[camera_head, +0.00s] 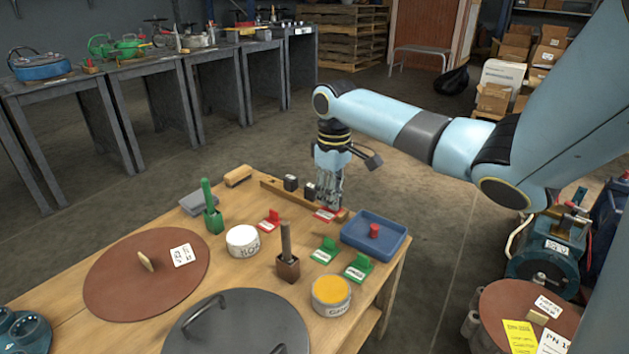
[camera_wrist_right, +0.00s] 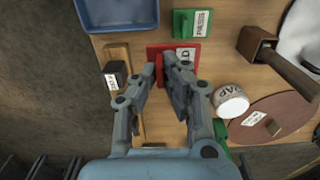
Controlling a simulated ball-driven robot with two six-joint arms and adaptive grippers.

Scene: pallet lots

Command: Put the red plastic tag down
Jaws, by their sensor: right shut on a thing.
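My right gripper (camera_head: 328,203) reaches down at the table's far edge, between the wooden rail and the blue tray. It is shut on a red plastic tag (camera_head: 325,215) with a white label. In the right wrist view the red tag (camera_wrist_right: 188,52) shows at the fingertips of the gripper (camera_wrist_right: 168,62), low over the wood; I cannot tell whether it touches the table. A second red tag (camera_head: 269,220) stands on the table to the left. Two green tags (camera_head: 325,251) (camera_head: 358,267) stand nearer the front. My left gripper is not in view.
A blue tray (camera_head: 375,243) with a red knob is right of the gripper. A wooden rail (camera_head: 272,184) with black blocks lies behind. A brown holder (camera_head: 288,268), white tin (camera_head: 243,242), yellow-topped tin (camera_head: 331,295) and round lids (camera_head: 120,275) fill the front and left.

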